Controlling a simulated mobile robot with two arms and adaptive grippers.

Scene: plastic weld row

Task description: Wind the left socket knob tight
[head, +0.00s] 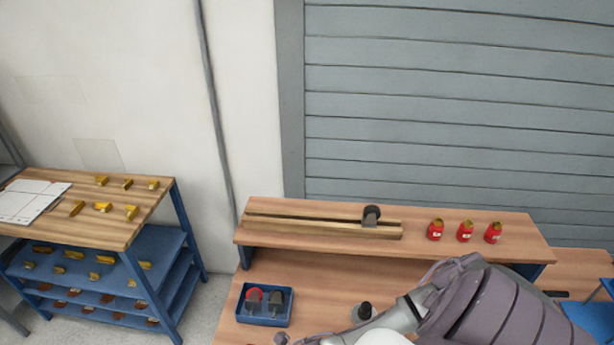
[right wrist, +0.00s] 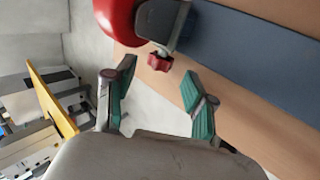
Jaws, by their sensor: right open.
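In the right wrist view a small red lobed knob (right wrist: 160,62) sits below a grey bracket (right wrist: 163,20) beside a rounded red body (right wrist: 118,14). I cannot tell from the frames whether it is the left socket's knob. My right gripper (right wrist: 159,75) is open and empty, with teal pads on both fingers. The knob shows between and slightly beyond the fingertips, and I see no finger closed on it. In the head view my right arm comes in from the lower right and its gripper is not clearly visible. My left gripper is not in view.
A blue tray (head: 244,317) on the bench (head: 300,272) holds a red and a dark piece. A raised shelf (head: 330,243) carries a rail, a dark block (head: 371,217) and three red jars (head: 465,232). A side rack (head: 110,228) with yellow parts stands left.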

